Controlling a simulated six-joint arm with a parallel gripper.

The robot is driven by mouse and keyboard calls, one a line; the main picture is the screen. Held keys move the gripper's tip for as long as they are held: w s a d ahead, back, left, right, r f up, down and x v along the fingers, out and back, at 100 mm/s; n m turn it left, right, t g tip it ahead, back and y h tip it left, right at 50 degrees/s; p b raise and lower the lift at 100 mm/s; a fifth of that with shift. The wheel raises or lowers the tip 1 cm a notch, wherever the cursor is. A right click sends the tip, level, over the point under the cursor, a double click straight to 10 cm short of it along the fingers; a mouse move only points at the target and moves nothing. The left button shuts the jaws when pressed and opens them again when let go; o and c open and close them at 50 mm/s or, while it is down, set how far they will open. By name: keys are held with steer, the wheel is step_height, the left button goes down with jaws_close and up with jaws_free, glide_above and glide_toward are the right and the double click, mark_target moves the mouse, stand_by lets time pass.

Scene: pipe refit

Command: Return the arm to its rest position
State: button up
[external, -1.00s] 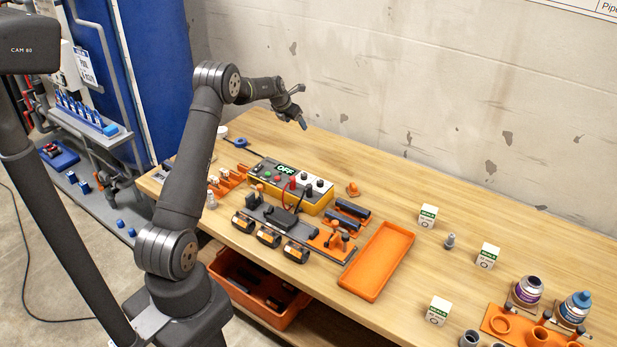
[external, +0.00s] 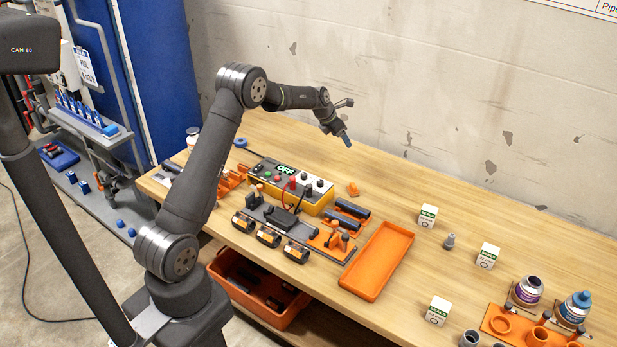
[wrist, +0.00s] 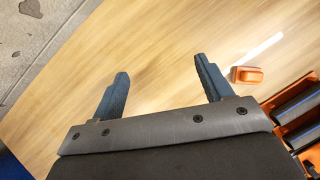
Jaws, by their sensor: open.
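My gripper (external: 345,138) is raised above the back part of the wooden table (external: 400,190), near the wall, and reaches out to the right of my arm. In the wrist view my gripper (wrist: 160,85) shows two blue-grey fingers spread wide apart. Nothing is between them except bare table far below. A small orange piece (wrist: 246,75) lies on the table to the right of the right finger in the wrist view. It also shows in the external view (external: 353,189), behind the black pipes.
A control box (external: 290,185) reading OFF stands under my forearm. An orange tray (external: 378,262), black pipes (external: 346,213), white boxes (external: 428,216) and bottles (external: 527,290) stand to the right. An orange bin (external: 260,288) sits below the table. The air around my gripper is clear.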

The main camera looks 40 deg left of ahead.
steer(key=shift+m+h, duration=0.3)
steer(key=shift+m, duration=0.2)
steer(key=shift+s+d, duration=0.2)
steer(key=shift+d, duration=1.2)
steer(key=shift+s+d, duration=0.15)
steer(key=shift+d, duration=1.2)
steer(key=shift+o, duration=0.5)
steer(key=o, duration=0.5)
